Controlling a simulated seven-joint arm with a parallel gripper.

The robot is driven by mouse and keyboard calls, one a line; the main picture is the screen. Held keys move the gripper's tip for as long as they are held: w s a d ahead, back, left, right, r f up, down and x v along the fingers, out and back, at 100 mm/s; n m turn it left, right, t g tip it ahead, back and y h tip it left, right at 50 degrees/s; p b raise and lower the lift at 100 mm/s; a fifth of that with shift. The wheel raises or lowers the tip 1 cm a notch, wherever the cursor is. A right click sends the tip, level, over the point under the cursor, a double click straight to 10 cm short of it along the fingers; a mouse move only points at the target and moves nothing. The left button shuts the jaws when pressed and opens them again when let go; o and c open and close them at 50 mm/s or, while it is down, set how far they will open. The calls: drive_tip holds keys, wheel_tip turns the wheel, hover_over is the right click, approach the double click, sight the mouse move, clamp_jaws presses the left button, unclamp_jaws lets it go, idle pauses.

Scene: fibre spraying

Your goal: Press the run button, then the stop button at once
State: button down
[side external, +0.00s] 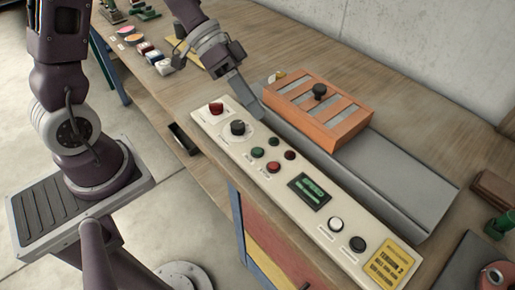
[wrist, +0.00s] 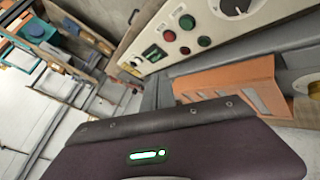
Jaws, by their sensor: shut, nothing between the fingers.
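A cream control panel (side external: 322,215) lies along the bench front. Near its left half are a green button (side external: 257,152), a red button (side external: 273,167), a second green button (side external: 274,141) and a dark red button (side external: 290,155). Their labels are too small to read, so I cannot tell which is run or stop. The wrist view also shows green (wrist: 204,41) and red (wrist: 185,51) buttons. My gripper (side external: 260,112) is shut and empty, pointing down by the panel's back edge, to the upper left of these buttons. It seems apart from them.
A red mushroom button (side external: 216,108) and black knob (side external: 238,127) sit at the panel's left end. A display (side external: 310,190), white button (side external: 336,224) and another black knob (side external: 357,243) lie to the right. An orange slatted box (side external: 318,110) stands on a grey trough (side external: 405,195) behind.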

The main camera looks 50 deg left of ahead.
sight(254, 148)
drive_tip(key=shift+f, duration=0.1)
drive_tip(key=shift+f, duration=4.3)
drive_tip(key=shift+f, duration=0.1)
drive_tip(key=shift+f, duration=0.3)
drive_tip(key=shift+f, duration=0.45)
drive_tip(key=shift+r, duration=0.9)
